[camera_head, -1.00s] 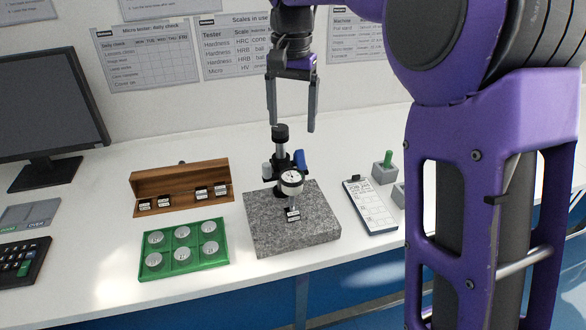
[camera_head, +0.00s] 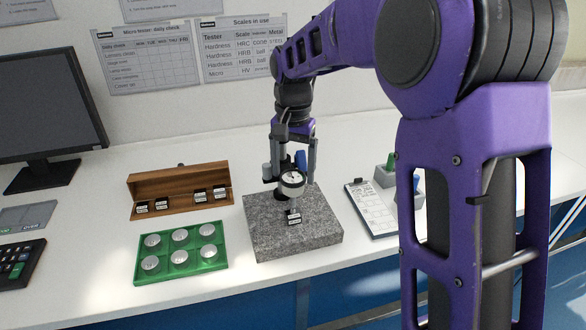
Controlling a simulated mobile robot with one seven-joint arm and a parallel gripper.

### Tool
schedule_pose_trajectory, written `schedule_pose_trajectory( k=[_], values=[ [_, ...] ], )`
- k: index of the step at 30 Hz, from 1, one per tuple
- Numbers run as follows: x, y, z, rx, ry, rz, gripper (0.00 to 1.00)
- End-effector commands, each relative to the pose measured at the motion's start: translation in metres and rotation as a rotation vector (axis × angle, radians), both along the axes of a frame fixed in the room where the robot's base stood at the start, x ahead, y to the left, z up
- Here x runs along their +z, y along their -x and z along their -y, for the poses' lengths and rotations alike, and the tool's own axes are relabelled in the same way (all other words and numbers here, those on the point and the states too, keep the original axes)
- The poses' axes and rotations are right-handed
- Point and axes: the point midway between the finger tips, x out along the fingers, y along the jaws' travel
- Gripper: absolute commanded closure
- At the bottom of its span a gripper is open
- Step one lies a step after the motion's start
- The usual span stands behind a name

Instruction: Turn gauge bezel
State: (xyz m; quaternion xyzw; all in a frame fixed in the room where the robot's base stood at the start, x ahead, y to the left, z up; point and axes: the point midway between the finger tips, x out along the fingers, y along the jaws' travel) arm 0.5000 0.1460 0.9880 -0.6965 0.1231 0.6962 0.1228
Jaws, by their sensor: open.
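The dial gauge (camera_head: 292,180) has a round white face with a bezel around it. It is held on a dark stand at the back of a grey granite block (camera_head: 262,236). A blue part (camera_head: 300,160) of the stand shows behind the gauge. My gripper (camera_head: 294,178) points down with its two fingers apart, one to each side of the stand and gauge. I cannot tell whether either finger touches the bezel. The top of the stand is hidden by my gripper. A small labelled block (camera_head: 295,219) lies on the granite below the gauge.
A green tray (camera_head: 181,280) with several metal discs and an open wooden case (camera_head: 176,172) stand to the left. A monitor (camera_head: 45,105) is at the far left.

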Motion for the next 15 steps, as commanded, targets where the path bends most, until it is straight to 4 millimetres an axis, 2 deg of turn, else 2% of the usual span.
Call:
schedule_pose_trajectory(
  k=[2, 13, 15],
  values=[
    [0.0001, 0.0, 0.0, 0.0, 0.0, 0.0, 0.17],
    [0.0004, -0.0001, 0.0, 0.0, 0.0, 0.0, 0.83],
    [0.0005, -0.0001, 0.0, 0.001, 0.0, 0.0, 0.83]
  ],
)
